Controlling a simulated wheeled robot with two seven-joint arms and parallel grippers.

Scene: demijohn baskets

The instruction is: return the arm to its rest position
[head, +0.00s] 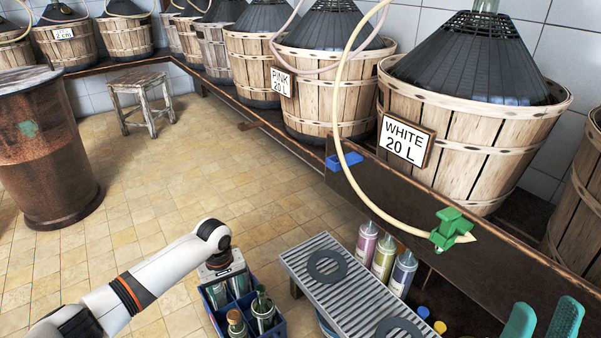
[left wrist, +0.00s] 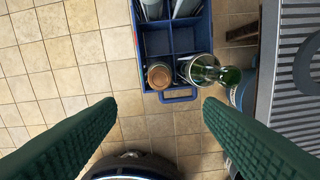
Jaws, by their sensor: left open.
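My left arm (head: 150,285) reaches in from the lower left in the head view. Its gripper (head: 226,282) points down above the blue crate (head: 278,328). In the left wrist view the green fingers of my left gripper (left wrist: 159,104) are wide apart with nothing between them. The floor and the near end of the crate (left wrist: 180,98) show beyond them. The crate holds a corked bottle (left wrist: 159,75) and a green bottle (left wrist: 205,70), with pale objects in the far compartments. My right gripper (head: 542,318) shows only as two teal fingers, apart and empty, at the lower right.
A slatted grey bench (head: 335,275) with dark rings stands right of the crate. Several coloured bottles (head: 383,258) stand behind it. A hose with a green clamp (head: 451,230) hangs before the WHITE 20 L basket (head: 455,130).

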